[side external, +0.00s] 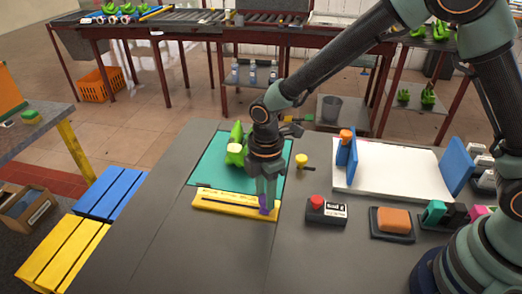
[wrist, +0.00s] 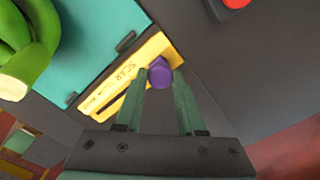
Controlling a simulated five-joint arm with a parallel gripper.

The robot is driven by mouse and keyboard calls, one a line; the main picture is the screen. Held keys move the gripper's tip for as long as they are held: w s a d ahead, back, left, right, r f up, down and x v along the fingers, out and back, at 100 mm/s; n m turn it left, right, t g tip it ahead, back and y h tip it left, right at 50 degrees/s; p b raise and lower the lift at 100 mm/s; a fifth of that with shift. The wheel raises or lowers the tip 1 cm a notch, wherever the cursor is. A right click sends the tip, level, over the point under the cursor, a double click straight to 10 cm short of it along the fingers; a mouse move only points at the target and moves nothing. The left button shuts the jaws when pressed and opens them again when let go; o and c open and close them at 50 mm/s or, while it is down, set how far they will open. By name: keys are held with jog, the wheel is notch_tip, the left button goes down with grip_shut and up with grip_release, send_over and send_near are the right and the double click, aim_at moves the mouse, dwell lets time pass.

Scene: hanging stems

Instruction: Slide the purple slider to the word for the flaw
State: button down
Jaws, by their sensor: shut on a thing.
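The purple slider (wrist: 160,72) sits at the upper right end of the yellow bar (wrist: 111,90) in the wrist view. In the side view the slider (side external: 264,210) shows low between my fingers at the right end of the bar (side external: 222,201). My gripper (side external: 267,198) points down and is shut on the slider; its fingers (wrist: 158,84) flank it in the wrist view. A word that looks like SCAR (wrist: 125,71) is printed on the bar beside the slider. Other print farther down the bar is too small to read. A dark slot runs along the bar.
Green bananas (side external: 235,150) lie on a teal mat (side external: 212,163) behind the bar. A yellow knob (side external: 301,160), a red button box (side external: 326,211) and an orange block (side external: 393,219) stand to the right. Grey table is clear in front of the bar.

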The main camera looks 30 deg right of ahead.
jog(key=w+a, duration=1)
jog(key=shift+w+a, duration=0.35)
jog(key=shift+a, duration=0.05)
jog(key=shift+w+a, duration=0.1)
dwell(0.3)
jog(key=c, duration=0.5)
grip_release()
notch_tip(320, 180, up, 12)
